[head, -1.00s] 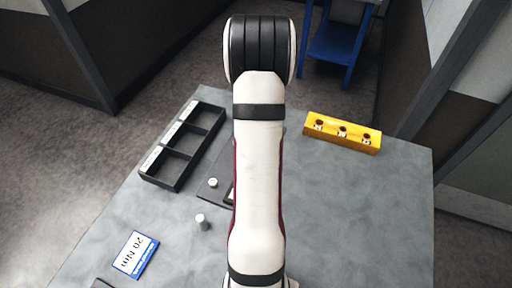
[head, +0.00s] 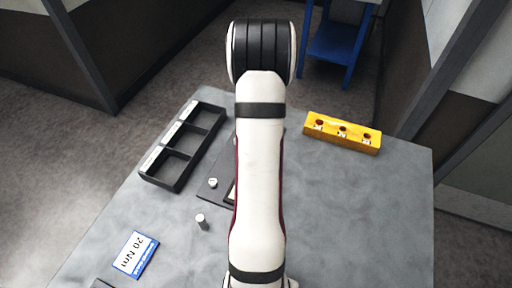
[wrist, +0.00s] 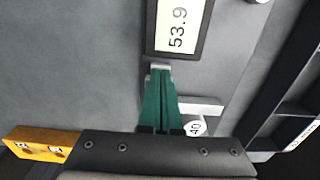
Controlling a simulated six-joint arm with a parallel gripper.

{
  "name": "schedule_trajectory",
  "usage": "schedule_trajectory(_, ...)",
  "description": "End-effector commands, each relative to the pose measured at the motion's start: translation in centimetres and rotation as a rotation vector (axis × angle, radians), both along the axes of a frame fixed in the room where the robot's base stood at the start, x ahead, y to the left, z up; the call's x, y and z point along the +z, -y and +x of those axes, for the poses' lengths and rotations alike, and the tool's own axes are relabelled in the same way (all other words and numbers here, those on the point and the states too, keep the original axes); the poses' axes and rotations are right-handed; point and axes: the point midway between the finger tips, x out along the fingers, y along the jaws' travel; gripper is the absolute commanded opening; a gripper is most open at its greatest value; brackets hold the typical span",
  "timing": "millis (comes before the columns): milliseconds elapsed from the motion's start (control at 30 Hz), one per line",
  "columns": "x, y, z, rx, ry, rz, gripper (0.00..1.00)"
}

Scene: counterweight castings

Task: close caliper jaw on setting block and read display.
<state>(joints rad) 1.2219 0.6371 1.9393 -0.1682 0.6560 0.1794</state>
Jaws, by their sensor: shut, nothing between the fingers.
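In the wrist view the caliper display (wrist: 178,28) is a pale panel in a dark frame and reads 53.9. My gripper (wrist: 160,72) has green fingers that are shut with nothing between them. Their tips are at a small silver piece (wrist: 159,66) just below the display frame; I cannot tell whether they touch it. A pale block marked 40 (wrist: 195,127) and a light bar (wrist: 200,105) are to the right of the fingers. In the head view my arm hides the gripper, the display and most of the dark plate (head: 222,170).
A black three-compartment tray (head: 176,186) stands left of the plate. A yellow block with three holes (head: 341,133) is at the back right. A small metal cylinder (head: 201,222) and a 20 Nm card (head: 136,254) are at the front left. The right tabletop is clear.

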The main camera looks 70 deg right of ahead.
Motion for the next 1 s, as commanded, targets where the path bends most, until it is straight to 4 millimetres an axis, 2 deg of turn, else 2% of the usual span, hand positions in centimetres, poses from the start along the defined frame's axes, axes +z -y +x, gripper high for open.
schedule_trajectory(500,0.0,1.6,0.0,0.0,0.0,-0.001,0.0)
schedule_trajectory(1000,0.1,1.7,0.0,0.001,0.001,-0.005,0.0)
